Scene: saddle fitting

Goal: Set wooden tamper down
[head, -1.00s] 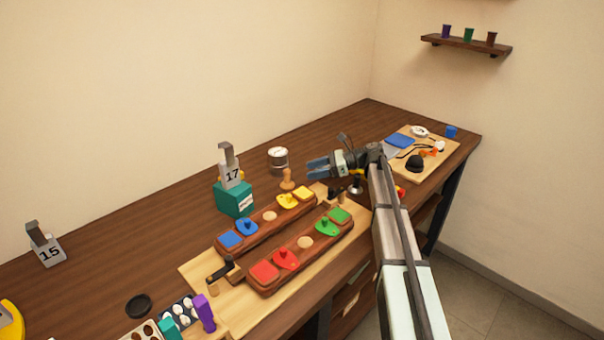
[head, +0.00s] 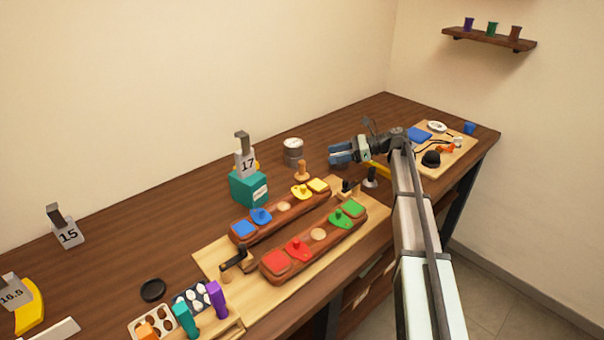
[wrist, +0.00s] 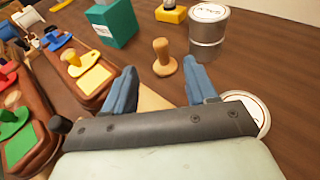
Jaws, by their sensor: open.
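The wooden tamper (head: 302,170) stands upright on the dark table behind the saddle-shaped wooden blocks. It also shows in the wrist view (wrist: 163,58), knob up, with its wide base on the table. My gripper (head: 332,153) is to the right of the tamper in the head view. In the wrist view its blue fingers (wrist: 163,85) are spread wide. The tamper stands beyond the fingertips, and nothing is held.
A metal can (head: 293,152) stands behind the tamper and a teal box (head: 248,187) to its left. Two wooden blocks with coloured pieces lie on a pale board (head: 212,262) in front. Bare table (head: 190,205) lies left of the teal box.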

